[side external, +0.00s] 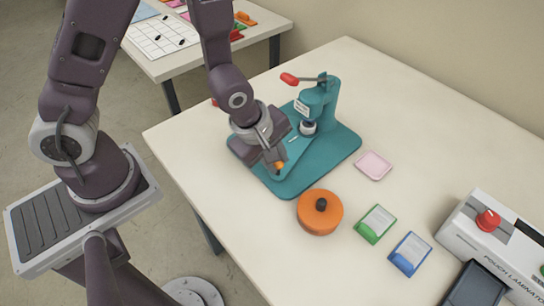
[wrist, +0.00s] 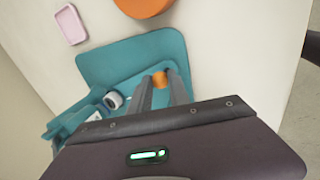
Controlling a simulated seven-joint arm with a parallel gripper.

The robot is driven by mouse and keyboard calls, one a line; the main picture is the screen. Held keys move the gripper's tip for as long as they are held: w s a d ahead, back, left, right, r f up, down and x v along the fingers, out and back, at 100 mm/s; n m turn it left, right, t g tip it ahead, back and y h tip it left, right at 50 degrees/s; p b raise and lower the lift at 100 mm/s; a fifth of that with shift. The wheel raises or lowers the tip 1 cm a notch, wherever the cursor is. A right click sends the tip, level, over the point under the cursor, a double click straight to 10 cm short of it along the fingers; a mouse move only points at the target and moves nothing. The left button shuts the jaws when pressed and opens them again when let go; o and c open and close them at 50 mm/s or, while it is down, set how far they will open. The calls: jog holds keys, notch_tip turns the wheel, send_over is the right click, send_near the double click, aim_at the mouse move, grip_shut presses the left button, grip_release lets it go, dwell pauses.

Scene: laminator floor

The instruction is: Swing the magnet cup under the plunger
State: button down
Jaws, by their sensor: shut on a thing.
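A teal press (side external: 325,150) stands on the table, with an upright column, a red-tipped lever (side external: 290,79) and a plunger (side external: 308,127) over its base plate. The pale, dark-ringed round part also shows in the wrist view (wrist: 113,100); I cannot tell plunger from cup there. My gripper (side external: 277,165) is low over the front left of the base, shut on a small orange knob (wrist: 159,79). The knob is at the outer end of a teal swing arm (wrist: 135,84). The magnet cup cannot be made out clearly; my gripper and the press hide part of the arm.
An orange round tin (side external: 320,218) with a black knob sits close in front of the base. A pink tray (side external: 374,165), green packet (side external: 376,224) and blue packet (side external: 410,254) lie to the right. A white laminator (side external: 488,245) stands far right. The table's left part is clear.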

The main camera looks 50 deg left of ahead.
jog(key=shift+w+d, duration=0.1)
dwell(0.6)
jog(key=c, duration=1.2)
grip_release()
jog(key=shift+c, duration=0.2)
jog(key=v, duration=0.7)
jog(key=shift+r, duration=0.15)
jog(key=s+a+r+m, duration=0.3)
jog(key=s+r+m, duration=0.3)
jog(key=r+m, duration=0.2)
jog(key=s+a+r+m+t, duration=0.1)
jog(key=s+a+r+m, duration=0.3)
jog(key=s+r+m, duration=0.3)
notch_tip(320, 180, up, 2)
jog(key=m, duration=0.2)
jog(key=shift+m, duration=0.3)
